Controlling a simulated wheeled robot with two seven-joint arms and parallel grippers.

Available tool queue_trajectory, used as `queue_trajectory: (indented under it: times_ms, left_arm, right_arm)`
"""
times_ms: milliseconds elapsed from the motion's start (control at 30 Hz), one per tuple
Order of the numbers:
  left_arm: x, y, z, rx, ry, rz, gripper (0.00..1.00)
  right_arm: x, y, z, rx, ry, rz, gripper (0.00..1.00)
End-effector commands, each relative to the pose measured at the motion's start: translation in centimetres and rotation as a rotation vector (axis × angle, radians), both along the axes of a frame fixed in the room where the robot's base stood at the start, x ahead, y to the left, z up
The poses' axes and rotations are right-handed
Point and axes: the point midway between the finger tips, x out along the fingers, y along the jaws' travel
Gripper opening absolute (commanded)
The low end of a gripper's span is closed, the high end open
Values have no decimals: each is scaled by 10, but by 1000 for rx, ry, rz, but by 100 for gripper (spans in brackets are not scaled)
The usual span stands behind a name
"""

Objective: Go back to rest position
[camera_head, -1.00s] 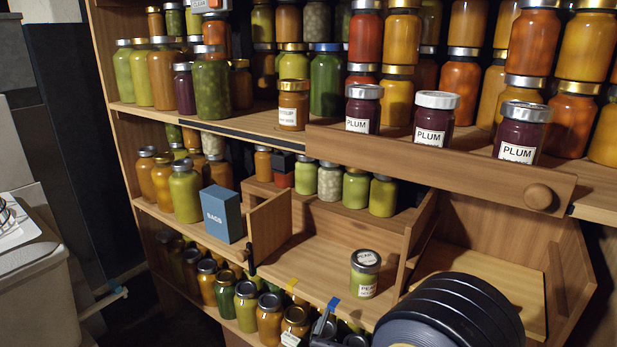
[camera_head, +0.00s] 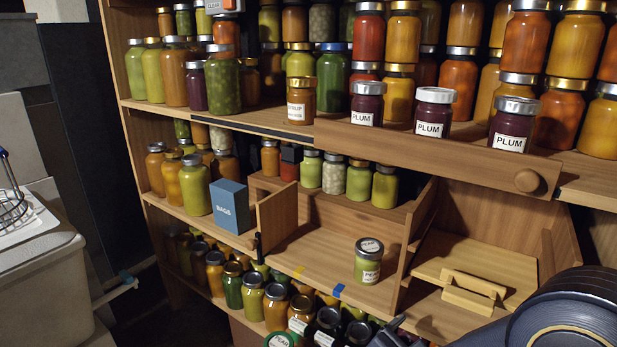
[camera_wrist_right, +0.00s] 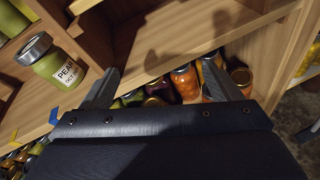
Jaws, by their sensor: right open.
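My right gripper (camera_wrist_right: 170,88) is open and empty in the right wrist view, its two fingers spread in front of the shelf. In the head view part of my right arm fills the bottom right corner, with a grey finger (camera_head: 388,330) at the bottom edge. A green jar labelled PEAR (camera_head: 368,262) stands upright in the open middle compartment. It also shows at the left of the right wrist view (camera_wrist_right: 52,62), apart from the gripper. My left gripper does not show.
A wooden shelf unit (camera_head: 350,218) holds many jars. Three PLUM jars (camera_head: 430,112) stand behind a board with a knob. A blue BAGS box (camera_head: 229,206) stands left. A wooden lid with a handle (camera_head: 474,286) lies right of the pear jar. A wire basket (camera_head: 12,205) is far left.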

Motion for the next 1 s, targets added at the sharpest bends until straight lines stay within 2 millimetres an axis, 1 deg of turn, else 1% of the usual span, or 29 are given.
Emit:
queue_trajectory:
  times_ms: [33, 67, 100, 167, 200, 267, 300, 367, 400, 500, 533, 667, 700, 867, 967, 1000]
  left_arm:
    - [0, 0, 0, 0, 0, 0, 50]
    - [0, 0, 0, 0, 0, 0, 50]
    - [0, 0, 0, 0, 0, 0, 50]
    - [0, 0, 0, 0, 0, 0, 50]
    - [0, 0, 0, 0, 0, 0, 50]
    - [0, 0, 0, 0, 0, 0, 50]
    - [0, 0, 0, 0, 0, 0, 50]
    - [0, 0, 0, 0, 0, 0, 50]
    - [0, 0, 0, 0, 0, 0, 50]
    - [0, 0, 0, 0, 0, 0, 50]
    - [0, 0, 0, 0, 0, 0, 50]
    - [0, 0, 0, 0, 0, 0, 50]
    - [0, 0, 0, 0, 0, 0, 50]
    - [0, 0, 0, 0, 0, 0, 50]
    - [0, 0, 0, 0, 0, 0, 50]
    - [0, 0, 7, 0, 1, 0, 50]
  right_arm:
    - [-11, -18, -1, 76, 6, -84, 84]
    - [-18, -28, -4, 124, 12, -136, 84]
    - [-30, -41, -7, 194, 19, -209, 84]
    - [-50, -59, -13, 317, 25, -338, 84]
    - [-67, -70, -18, 413, 26, -433, 84]
    - [-95, -81, -26, 582, 19, -594, 84]
    - [-114, -85, -31, 707, 8, -709, 84]
    - [-141, -83, -36, 897, -17, -871, 84]
    - [-155, -78, -38, 1025, -42, -974, 84]
    - [-178, -60, -36, 1308, -110, -1184, 84]
    - [-183, -55, -35, 1382, -131, -1236, 84]
    - [-192, -34, -22, 1655, -221, -1403, 84]
    - [-193, -29, -18, 1730, -248, -1441, 84]
    - [-192, -12, 3, 1996, -353, -1563, 84]
    - [-190, -5, 17, 2152, -420, -1616, 84]
    - [-190, -3, 29, 2190, -434, -1630, 84]
